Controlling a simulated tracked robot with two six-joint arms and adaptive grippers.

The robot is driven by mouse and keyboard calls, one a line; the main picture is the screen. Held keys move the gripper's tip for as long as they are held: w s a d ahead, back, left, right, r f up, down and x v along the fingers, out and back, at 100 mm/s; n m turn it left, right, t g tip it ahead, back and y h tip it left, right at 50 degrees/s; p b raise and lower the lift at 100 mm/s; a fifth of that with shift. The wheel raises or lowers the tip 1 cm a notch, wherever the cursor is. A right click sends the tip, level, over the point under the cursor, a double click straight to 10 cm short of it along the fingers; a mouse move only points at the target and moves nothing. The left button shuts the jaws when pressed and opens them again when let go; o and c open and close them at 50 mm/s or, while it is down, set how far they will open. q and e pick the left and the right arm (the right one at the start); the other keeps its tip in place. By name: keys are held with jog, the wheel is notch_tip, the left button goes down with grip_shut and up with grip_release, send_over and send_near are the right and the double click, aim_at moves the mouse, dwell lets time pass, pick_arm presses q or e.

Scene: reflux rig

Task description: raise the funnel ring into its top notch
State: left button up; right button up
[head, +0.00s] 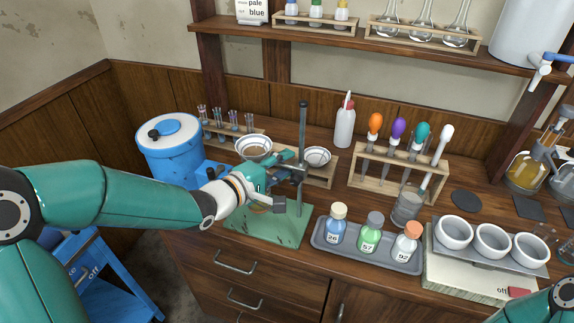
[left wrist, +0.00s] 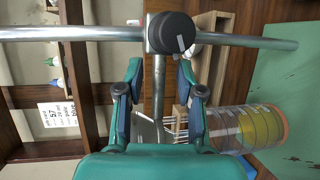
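The stand has an upright metal rod (head: 303,130) on a green base plate (head: 290,238). In the left wrist view the rod (left wrist: 80,34) runs across the top, with a round black knob (left wrist: 172,33) on it. A thinner bar (left wrist: 158,95) leads from the knob down between my fingers. My left gripper (head: 278,187) is at the rod, below its top. Its fingers (left wrist: 158,92) are apart, with visible gaps beside the bar. A shallow metal bowl (head: 253,147) shows just behind the gripper; I cannot tell whether it is the funnel. The notches cannot be made out. My right gripper is out of view.
A second bowl (head: 316,156) sits right of the rod. A grey tray (head: 370,262) with three bottles stands to the right front. A wooden rack (head: 385,185) with coloured droppers is behind it. A blue drum (head: 170,150) stands at left. A shelf (head: 340,40) spans the back wall.

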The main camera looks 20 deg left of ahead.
pick_arm(q)
jog(key=shift+c, duration=0.3)
grip_shut()
notch_tip(320, 180, up, 8)
jog(key=p, duration=0.6)
jog(key=shift+r, duration=0.15)
jog(key=shift+o, duration=0.3)
grip_release()
